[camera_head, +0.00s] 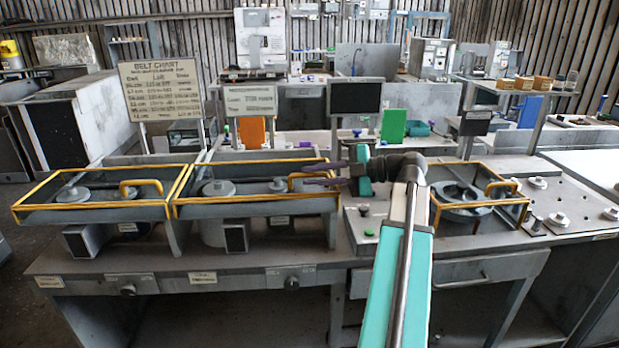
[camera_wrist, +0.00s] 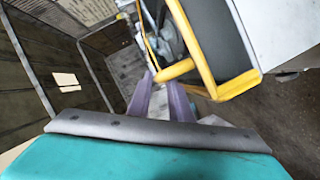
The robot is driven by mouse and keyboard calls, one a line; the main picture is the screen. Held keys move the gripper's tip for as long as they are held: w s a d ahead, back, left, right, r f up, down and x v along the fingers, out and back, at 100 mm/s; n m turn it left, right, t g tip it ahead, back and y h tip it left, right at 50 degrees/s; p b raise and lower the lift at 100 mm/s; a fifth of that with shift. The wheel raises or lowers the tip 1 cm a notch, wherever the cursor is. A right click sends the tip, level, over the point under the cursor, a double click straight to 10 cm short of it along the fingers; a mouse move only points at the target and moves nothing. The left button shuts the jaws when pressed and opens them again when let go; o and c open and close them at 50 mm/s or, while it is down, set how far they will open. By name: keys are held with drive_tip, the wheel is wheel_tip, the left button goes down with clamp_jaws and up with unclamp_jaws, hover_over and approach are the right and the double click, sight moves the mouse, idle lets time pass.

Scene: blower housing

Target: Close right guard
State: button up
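Three yellow-framed guards show in the head view: a left guard (camera_head: 95,207), a middle guard (camera_head: 250,197) and a far-right guard (camera_head: 508,201). All look roughly level over their bays. The middle guard, the right one of the left pair, has a yellow handle (camera_head: 298,177) at its right. My gripper (camera_head: 318,174) is at this handle, with its purple fingers pointing left. In the wrist view the fingers (camera_wrist: 162,85) stand apart, and the yellow handle (camera_wrist: 174,70) crosses at their tips. I cannot tell whether they touch it.
Pulleys (camera_head: 219,188) lie under the middle guard. A belt chart (camera_head: 161,89) and a dark screen (camera_head: 355,97) stand behind the bench. A plate with knobs (camera_head: 560,205) is at the right. My arm covers the bench between the middle and far-right guards.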

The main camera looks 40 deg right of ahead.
drive_tip(key=b+v, duration=0.2)
drive_tip(key=v, duration=1)
drive_tip(key=shift+r, duration=0.2)
